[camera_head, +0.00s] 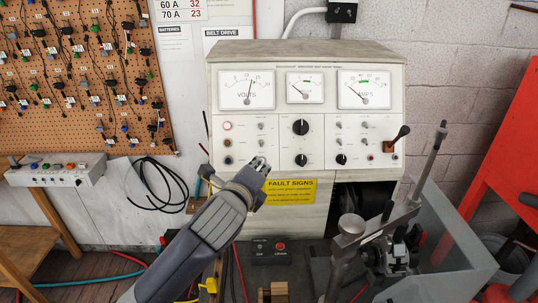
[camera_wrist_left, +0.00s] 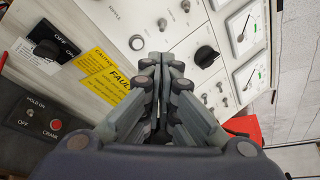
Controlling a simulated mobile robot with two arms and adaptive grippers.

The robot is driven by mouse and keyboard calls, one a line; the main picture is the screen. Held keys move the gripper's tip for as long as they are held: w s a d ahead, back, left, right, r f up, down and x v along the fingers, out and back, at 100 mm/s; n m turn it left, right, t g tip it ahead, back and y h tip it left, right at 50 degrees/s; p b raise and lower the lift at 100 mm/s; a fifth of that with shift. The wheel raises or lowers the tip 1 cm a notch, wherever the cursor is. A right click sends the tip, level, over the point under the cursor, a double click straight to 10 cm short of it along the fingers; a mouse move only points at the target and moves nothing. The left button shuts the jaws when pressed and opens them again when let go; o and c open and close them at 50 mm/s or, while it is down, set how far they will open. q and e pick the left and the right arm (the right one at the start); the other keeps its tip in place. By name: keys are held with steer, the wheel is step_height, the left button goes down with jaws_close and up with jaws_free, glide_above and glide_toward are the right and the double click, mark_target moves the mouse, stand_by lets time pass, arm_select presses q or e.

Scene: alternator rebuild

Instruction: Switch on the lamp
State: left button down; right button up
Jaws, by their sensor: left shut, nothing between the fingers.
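The tester's panel (camera_head: 280,110) stands upright at the back, with a red-ringed round light (camera_head: 227,125) at its left, small toggle switches (camera_head: 261,125) and a black knob (camera_head: 300,127). I cannot tell which part is the lamp's switch. My right gripper is not in view.
A black box with a red button (camera_head: 281,246) sits below the panel. A black lever (camera_head: 398,137) sticks out of the panel. A pegboard with tagged parts (camera_head: 80,70) hangs at the left.

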arm_select(q)
steer(key=p, duration=0.3)
glide_toward(272, 150)
steer(key=w+d, duration=0.1)
steer(key=w, duration=0.3)
steer(key=shift+w+d+f, duration=0.4)
steer(key=shift+w+f, duration=0.35)
steer(key=shift+w, duration=0.1)
